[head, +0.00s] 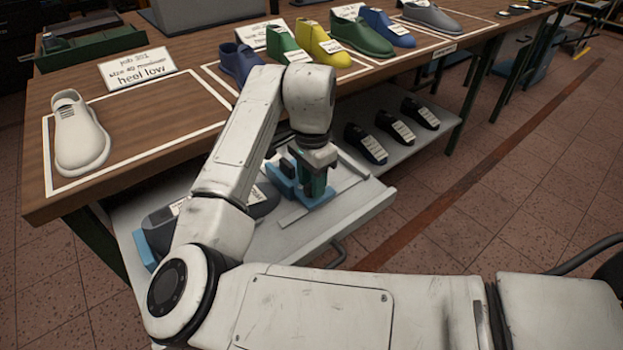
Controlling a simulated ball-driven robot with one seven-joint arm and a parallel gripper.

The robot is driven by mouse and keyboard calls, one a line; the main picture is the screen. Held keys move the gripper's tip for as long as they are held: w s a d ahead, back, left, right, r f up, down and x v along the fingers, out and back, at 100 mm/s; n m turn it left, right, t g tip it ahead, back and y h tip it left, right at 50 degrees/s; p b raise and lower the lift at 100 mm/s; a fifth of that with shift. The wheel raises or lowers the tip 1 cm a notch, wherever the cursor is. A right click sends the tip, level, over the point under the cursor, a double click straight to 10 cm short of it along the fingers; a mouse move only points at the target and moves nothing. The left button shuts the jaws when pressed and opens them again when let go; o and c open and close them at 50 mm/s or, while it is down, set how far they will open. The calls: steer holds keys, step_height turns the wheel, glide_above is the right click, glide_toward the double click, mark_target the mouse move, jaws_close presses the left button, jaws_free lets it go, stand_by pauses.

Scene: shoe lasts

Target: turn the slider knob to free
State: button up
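My arm reaches over the front edge of the wooden table, and my gripper (314,182) points down at a grey sliding tray (325,225) below the table top. Its dark, greenish finger parts are beside a blue block-like fixture (285,182) on the tray. I cannot make out the slider knob; it is hidden by the gripper or too small to tell. The fingertips are too small and covered to show whether they are open or shut on anything.
A white shoe last (78,135) stands in a white outline at the table's left, near a "heel low" card (137,68). Several coloured lasts stand behind my wrist. Dark lasts (395,127) are on the lower shelf.

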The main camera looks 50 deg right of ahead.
steer(key=shift+c, duration=0.3)
jaws_close()
